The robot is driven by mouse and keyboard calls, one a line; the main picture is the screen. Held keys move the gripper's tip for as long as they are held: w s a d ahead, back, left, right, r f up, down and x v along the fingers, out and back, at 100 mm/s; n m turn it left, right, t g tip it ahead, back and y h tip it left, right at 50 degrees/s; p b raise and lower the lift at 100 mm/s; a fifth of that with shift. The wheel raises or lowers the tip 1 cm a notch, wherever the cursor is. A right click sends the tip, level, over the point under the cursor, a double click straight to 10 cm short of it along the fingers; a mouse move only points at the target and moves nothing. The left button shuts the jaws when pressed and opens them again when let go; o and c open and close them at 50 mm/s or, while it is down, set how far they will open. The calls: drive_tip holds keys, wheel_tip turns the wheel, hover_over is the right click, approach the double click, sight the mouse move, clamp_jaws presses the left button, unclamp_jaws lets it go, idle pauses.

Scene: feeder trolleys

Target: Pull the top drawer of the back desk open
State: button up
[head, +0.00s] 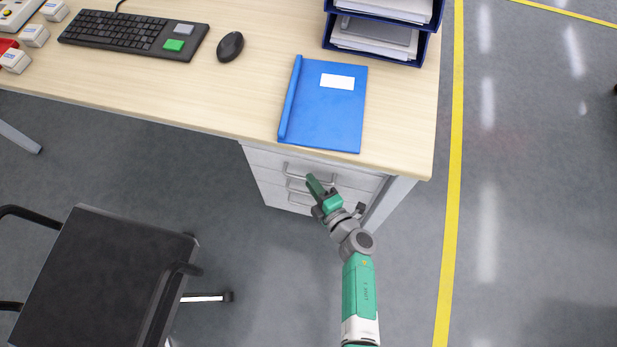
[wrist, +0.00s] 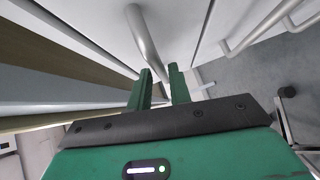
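The back desk (head: 225,105) has a light wood top and a white drawer unit under its right end. The top drawer (head: 264,159) looks closed, its front in line with the fronts below. Its silver bar handle (head: 297,169) shows just under the desk edge. My green gripper (head: 313,181) is at the drawer front, by the right part of that handle. In the wrist view the two fingers of my gripper (wrist: 161,72) stand apart, and a silver handle bar (wrist: 143,36) runs down to the gap between their tips. Contact with the bar cannot be made out.
Lower drawer handles (wrist: 262,25) stick out close by. A black chair (head: 105,270) stands at the lower left. A blue binder (head: 325,105), a mouse (head: 230,46), a keyboard (head: 130,33) and blue trays (head: 378,50) are on the desk. Floor before the drawers is clear.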

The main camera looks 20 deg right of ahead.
drive_tip(key=shift+w+a+f+b, duration=0.15)
drive_tip(key=shift+w+f+b, duration=0.05)
drive_tip(key=shift+w, duration=0.3)
drive_tip(key=shift+w+a+f+b, duration=0.1)
drive_tip(key=shift+w+f+b, duration=0.1)
drive_tip(key=shift+w, duration=0.3)
drive_tip(key=shift+w+r, duration=0.15)
drive_tip(key=shift+w, duration=0.15)
drive_tip(key=shift+c, duration=0.4)
clamp_jaws()
